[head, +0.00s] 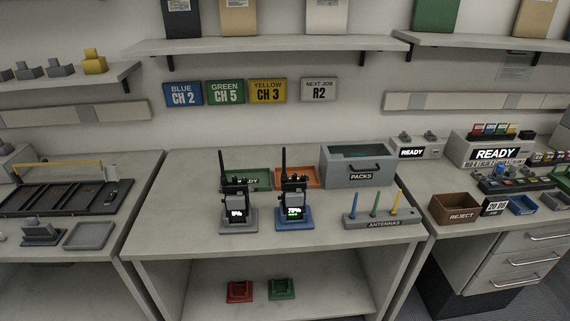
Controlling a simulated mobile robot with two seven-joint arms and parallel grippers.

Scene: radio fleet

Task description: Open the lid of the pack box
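The pack box (340,179) is a grey box labelled PACKS at the back right of the middle table. A dark handle shows on its front. Its top shows a dark teal area inside a grey rim; I cannot tell whether this is a see-through lid or the open inside. No raised lid is visible. Neither of my grippers is in view.
Two radios stand in a grey stand (238,226) and a blue stand (294,224) left of the box. An antenna rack (383,222) stands in front of it. A green tray (262,178) and an orange tray (310,177) lie behind the radios. The table's left part is clear.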

